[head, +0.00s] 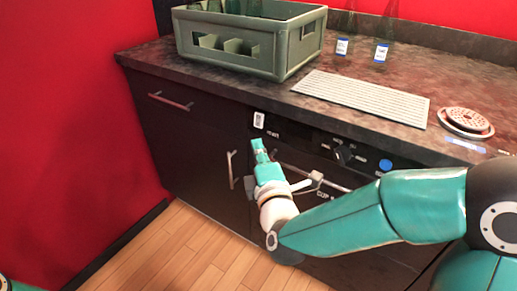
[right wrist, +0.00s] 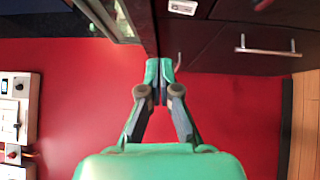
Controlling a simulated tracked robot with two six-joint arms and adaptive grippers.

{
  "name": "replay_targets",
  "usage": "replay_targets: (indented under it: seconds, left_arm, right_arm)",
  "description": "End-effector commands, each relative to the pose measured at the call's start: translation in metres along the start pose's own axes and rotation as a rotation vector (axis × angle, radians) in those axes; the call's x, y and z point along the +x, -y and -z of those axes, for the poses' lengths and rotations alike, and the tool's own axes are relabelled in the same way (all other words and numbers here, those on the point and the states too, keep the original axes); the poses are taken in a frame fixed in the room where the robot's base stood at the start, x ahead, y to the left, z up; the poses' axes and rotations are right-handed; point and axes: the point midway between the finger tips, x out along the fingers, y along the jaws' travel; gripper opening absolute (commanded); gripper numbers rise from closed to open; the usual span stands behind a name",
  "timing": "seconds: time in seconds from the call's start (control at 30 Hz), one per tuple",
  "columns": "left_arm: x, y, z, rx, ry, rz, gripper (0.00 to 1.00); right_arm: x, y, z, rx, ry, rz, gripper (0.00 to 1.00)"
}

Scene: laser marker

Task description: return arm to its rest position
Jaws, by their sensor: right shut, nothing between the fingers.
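My right arm reaches in from the right in the head view, with its teal links in front of the dark cabinet fronts. My right gripper (head: 258,146) is shut and empty, in front of the cabinet just below the counter edge. In the right wrist view the right gripper (right wrist: 159,72) shows with its two fingertips together and nothing between them. Behind it are a red wall and dark cabinet fronts. My left gripper is not in view; only a small teal and dark part of my body shows at the lower left corner of the head view.
A green crate (head: 280,60) with bottles stands on the counter (head: 160,58). A ribbed light mat (head: 362,96), a round drain-like disc (head: 466,122) and two labelled bottles (head: 382,52) are also there. Cabinet handles (head: 171,101) stick out. The wooden floor (head: 190,258) is clear.

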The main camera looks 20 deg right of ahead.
Motion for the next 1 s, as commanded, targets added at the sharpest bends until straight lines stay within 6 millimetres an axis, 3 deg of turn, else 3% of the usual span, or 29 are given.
replay_targets:
  seconds: [0.53, 0.67, 0.77, 0.83, 0.97, 1.0]
  left_arm:
    - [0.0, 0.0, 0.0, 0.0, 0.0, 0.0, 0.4]
    - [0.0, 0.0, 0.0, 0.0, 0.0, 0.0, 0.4]
    - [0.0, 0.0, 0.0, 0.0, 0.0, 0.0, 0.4]
    - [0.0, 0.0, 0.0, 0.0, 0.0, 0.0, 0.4]
    - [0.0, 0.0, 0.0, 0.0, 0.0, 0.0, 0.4]
    - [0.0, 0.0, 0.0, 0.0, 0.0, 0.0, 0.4]
  right_arm:
    - [-0.004, 0.0, 0.0, 0.0, 0.0, 0.001, 0.0]
    - [-0.001, 0.011, -0.009, -0.007, 0.021, 0.022, 0.0]
    - [0.004, 0.043, -0.02, -0.029, 0.045, 0.086, 0.0]
    - [0.006, 0.08, -0.029, -0.053, 0.061, 0.157, 0.0]
    - [-0.002, 0.17, -0.036, -0.076, 0.039, 0.349, 0.0]
    - [-0.01, 0.2, -0.035, -0.041, 0.027, 0.422, 0.0]
